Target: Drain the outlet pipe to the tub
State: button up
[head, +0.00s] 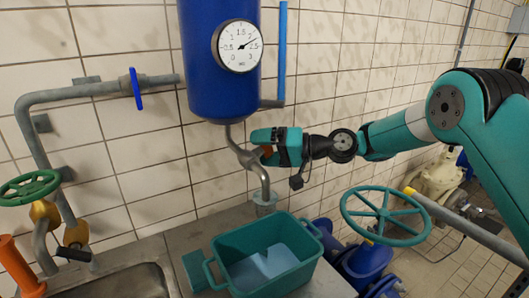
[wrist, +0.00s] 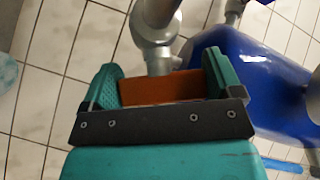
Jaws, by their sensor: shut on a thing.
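The grey outlet pipe (head: 264,182) comes down from the blue tank (head: 218,75) and bends over the teal tub (head: 228,243). My gripper (head: 264,143) is at the valve on this pipe, shut on its orange handle (head: 266,153). In the wrist view the orange handle (wrist: 163,88) lies between both fingers, across the grey valve body (wrist: 157,45). The fingers hide its ends. The tub stands on the counter below the pipe's end, with a pale blue patch inside that looks like water. The gauge (head: 237,46) needle points to the upper right.
A sink (head: 120,285) is at the lower left, with a green handwheel (head: 30,186) and an orange handle (head: 20,262) by it. A large teal handwheel (head: 385,216) stands right of the tub, below my arm. The tiled wall is close behind the pipe.

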jog(key=o, duration=0.7)
jog(key=shift+o, duration=0.2)
jog(key=p+v, duration=0.8)
jog(key=v, duration=0.9)
jog(key=shift+d+r, duration=0.15)
jog(key=shift+d, duration=0.05)
